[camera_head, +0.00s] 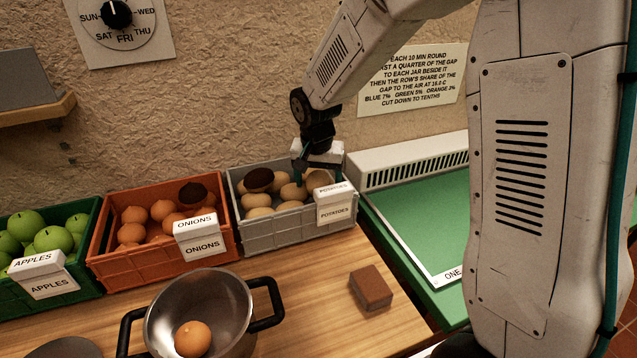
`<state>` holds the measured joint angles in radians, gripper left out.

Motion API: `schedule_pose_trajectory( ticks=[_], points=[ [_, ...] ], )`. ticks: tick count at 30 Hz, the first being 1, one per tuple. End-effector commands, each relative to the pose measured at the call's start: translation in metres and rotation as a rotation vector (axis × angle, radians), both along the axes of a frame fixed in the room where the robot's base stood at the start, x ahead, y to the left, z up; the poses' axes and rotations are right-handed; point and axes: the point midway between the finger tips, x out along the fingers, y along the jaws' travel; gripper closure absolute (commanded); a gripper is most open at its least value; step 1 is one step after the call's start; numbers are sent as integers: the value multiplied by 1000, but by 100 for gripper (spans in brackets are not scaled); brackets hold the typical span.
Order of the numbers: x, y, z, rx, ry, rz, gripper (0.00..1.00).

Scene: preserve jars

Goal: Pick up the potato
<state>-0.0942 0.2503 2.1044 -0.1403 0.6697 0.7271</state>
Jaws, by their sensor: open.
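Several potatoes (258,212) lie in the grey crate (290,231) labelled POTATOES, against the back of the wooden counter. One item in that crate (259,180) is much darker brown than the rest. My gripper (317,177) points down over the crate's right part, with its teal fingers among or just above the potatoes there. It is open. I cannot tell whether a potato lies between the fingers, as the fingers and the crate's label cover that spot.
An orange crate of onions (163,258) and a green crate of apples (65,297) stand to the left. A metal pot (235,314) holding an orange-brown round item (193,339) stands in front. A brown block (371,288) lies on the counter. A green board (425,215) is at right.

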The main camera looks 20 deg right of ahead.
Motion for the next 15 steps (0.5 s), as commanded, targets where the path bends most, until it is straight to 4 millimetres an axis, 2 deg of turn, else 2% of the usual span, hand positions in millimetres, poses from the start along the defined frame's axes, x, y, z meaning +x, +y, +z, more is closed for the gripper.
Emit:
schedule_pose_trajectory(
  ticks=[3,8,9,15],
  points=[
    [0,0,0,0,0,0,27],
    [0,0,1,0,0,1,72],
    [0,0,1,0,0,1,76],
    [0,0,1,-1,-1,1,76]
  ],
)
